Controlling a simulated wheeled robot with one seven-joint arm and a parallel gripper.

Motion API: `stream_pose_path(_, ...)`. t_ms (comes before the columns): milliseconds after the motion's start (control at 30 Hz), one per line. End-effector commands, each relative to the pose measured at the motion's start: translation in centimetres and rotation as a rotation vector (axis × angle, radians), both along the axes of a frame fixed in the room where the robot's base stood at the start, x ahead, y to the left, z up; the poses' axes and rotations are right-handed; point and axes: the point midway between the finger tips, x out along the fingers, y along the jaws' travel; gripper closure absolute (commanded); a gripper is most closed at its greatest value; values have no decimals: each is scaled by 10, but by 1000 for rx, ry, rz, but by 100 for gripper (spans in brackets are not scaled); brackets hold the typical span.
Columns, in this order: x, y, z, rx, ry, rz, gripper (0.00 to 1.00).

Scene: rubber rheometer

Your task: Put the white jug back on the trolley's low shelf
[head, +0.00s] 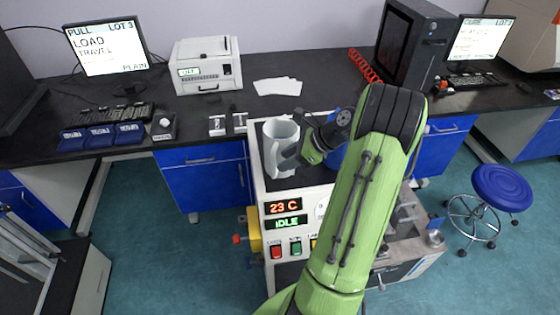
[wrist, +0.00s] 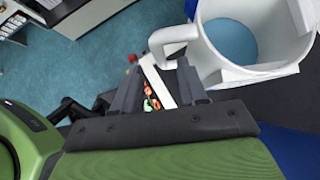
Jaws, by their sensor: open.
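The white jug (head: 281,146) stands upright on the dark top of the machine with the 23 C and IDLE displays. In the wrist view the jug (wrist: 258,72) fills the upper right, its open mouth towards the camera and its handle (wrist: 174,36) pointing left. My gripper (head: 312,150) is at the jug's right side in the head view. In the wrist view my gripper (wrist: 160,72) is open, its fingertips close to the handle; I cannot tell whether they touch it. I cannot make out the trolley's low shelf for certain in either view.
The machine's front panel (head: 287,222) has red and green buttons. Behind it runs a black bench (head: 200,110) with a white printer-like box (head: 207,66), monitors and blue trays. A blue stool (head: 501,184) stands at right. Open floor (head: 165,260) lies left of the machine.

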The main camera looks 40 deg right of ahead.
Motion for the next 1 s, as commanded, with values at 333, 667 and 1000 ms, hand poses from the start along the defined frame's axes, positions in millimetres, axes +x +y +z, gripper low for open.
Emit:
stream_pose_path(333, -46, -29, 59, -1, 0, -2, 58)
stream_pose_path(667, -25, 11, 83, -174, -4, 207, 58)
stream_pose_path(1000, -53, 226, 158, -1047, -182, 1363, 58)
